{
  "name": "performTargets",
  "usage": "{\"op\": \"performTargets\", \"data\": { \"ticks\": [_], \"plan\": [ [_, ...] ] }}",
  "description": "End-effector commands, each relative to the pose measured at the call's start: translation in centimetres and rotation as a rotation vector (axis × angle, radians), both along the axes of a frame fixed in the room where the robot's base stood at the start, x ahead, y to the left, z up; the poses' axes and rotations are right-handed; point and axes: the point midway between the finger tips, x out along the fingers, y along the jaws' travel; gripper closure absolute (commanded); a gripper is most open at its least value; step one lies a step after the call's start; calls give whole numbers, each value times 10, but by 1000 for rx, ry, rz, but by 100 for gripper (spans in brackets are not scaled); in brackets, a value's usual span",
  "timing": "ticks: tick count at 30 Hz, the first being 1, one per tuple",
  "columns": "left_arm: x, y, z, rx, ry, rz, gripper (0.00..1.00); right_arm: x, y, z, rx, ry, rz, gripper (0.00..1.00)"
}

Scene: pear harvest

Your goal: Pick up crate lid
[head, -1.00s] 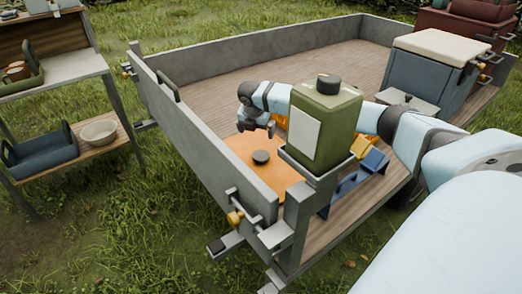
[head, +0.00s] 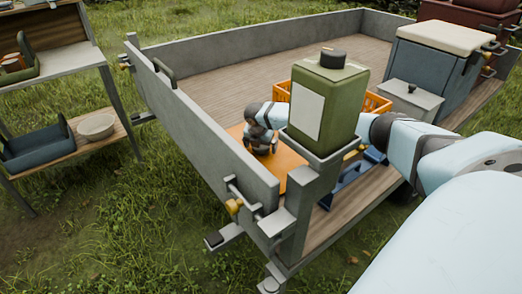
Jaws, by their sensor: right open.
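The crate lid (head: 292,178) is a flat orange panel lying on the trailer bed, close to the near side wall. My right gripper (head: 262,150) is open and low over the lid, pointing down where its dark knob is. The gripper hides the knob, so I cannot tell whether the fingers are around it or touching it. An orange slatted crate (head: 377,104) stands behind the green canister, which hides much of it. My left gripper is not in view.
A green canister (head: 325,108) stands on the trailer's corner post, in front of my right forearm. The trailer side wall (head: 205,130) rises beside the lid. A blue tool (head: 350,182) lies right of the post. A blue-grey cooler (head: 432,67) stands farther back. The far bed is clear.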

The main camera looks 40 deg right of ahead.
Motion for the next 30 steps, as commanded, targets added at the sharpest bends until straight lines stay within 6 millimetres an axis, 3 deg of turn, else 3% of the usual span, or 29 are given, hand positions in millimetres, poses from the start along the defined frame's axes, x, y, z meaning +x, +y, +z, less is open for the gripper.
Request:
{"op": "performTargets", "data": {
  "ticks": [9,18,26,30],
  "plan": [
    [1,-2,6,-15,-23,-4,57,1,-2,-6,0,-1,0,0],
    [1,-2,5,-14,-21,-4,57,1,-2,-6,0,-2,0,62],
    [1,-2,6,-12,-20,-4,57,2,-2,-2,0,-2,0,62],
    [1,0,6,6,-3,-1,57,2,-2,16,0,-4,0,62]
  ]
}}
